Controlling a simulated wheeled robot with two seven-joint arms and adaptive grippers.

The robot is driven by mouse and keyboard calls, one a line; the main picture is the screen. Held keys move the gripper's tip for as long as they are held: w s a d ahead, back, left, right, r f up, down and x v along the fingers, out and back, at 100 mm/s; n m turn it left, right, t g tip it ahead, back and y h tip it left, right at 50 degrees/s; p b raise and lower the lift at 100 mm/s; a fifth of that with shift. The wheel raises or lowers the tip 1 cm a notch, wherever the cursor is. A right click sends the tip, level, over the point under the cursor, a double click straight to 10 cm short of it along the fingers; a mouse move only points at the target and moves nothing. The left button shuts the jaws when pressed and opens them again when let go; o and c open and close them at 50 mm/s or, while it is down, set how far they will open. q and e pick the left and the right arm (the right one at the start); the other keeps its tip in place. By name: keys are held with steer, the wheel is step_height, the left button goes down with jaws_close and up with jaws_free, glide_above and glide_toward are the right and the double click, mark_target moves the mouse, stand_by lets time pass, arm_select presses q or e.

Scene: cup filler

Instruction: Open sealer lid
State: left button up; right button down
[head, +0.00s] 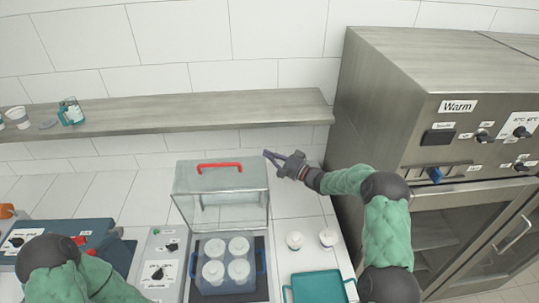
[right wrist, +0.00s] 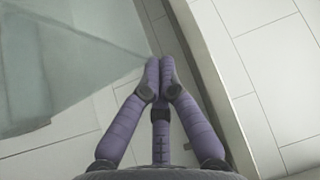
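The sealer is the grey unit with a control panel (head: 158,268) at centre left. Its clear lid (head: 220,205), with a red handle (head: 219,166), stands raised at the back. Several white cups (head: 238,270) sit uncovered in the dark tray area in front of it. My right gripper (head: 275,156) is just right of the lid's upper right corner, apart from the red handle. In the right wrist view its fingertips (right wrist: 160,78) are together with nothing between them, and the clear lid (right wrist: 60,60) fills the upper left. My left arm shows at lower left; its gripper is not visible.
A shelf (head: 180,112) with cups runs along the wall behind. A steel warming cabinet (head: 440,75) stands close on the right. Two small white containers (head: 294,240) and a teal tray (head: 318,288) lie right of the sealer. A blue-grey machine (head: 75,236) is at left.

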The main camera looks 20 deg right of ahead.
steer(key=shift+n+y, duration=0.4)
steer(key=shift+n, duration=0.3)
steer(key=s, duration=0.3)
steer(key=s+a+b, duration=0.1)
steer(key=shift+s+r, duration=0.2)
steer(key=shift+r, duration=0.2)
steer(key=v, duration=1.2)
steer(key=shift+f, duration=0.2)
steer(key=shift+s+a, duration=0.1)
